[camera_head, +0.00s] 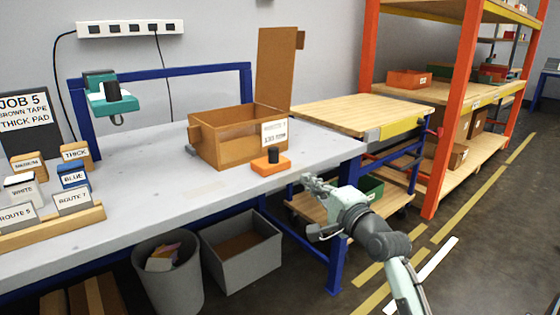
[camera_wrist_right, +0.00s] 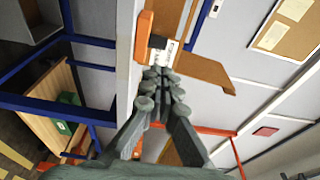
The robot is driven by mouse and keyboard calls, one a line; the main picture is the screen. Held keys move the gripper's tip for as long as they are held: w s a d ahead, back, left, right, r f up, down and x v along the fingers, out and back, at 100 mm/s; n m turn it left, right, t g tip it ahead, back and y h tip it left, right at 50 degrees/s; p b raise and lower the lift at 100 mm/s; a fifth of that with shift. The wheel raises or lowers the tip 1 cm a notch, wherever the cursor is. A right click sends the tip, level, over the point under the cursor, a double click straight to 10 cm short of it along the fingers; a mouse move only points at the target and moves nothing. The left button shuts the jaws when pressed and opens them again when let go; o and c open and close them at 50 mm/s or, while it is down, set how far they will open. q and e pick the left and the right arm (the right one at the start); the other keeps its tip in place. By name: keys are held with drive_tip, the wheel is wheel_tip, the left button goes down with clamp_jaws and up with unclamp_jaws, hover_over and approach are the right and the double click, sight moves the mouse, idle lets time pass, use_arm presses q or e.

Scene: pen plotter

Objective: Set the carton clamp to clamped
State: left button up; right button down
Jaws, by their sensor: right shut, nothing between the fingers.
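The carton clamp (camera_head: 271,165) is a small orange block with a black knob on top. It sits on the grey bench near its front edge, in front of the open carton (camera_head: 222,142). In the right wrist view the orange clamp (camera_wrist_right: 143,38) is just beyond my fingertips. My right gripper (camera_head: 308,180) is shut and empty, at the bench's front edge, to the right of the clamp and apart from it. It also shows in the right wrist view (camera_wrist_right: 158,76) with its fingers together. My left gripper is in neither view.
The carton's tall flap (camera_head: 275,68) stands up at the back. A white label (camera_head: 275,133) is on the carton's right side. A wooden-topped cart (camera_head: 340,112) stands right of the bench (camera_head: 140,182). A teal device (camera_head: 108,97) and several labelled blocks are at the left.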

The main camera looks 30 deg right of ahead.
sight(276, 156)
drive_tip(key=w, duration=0.4)
drive_tip(key=w+d, duration=0.1)
drive_tip(key=w, duration=0.7)
drive_tip(key=shift+w+d, duration=0.2)
drive_tip(key=shift+w, duration=0.15)
drive_tip(key=shift+w+d+f, duration=0.1)
drive_tip(key=shift+w, duration=0.45)
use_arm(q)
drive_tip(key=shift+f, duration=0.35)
use_arm(e)
drive_tip(key=shift+w, duration=0.1)
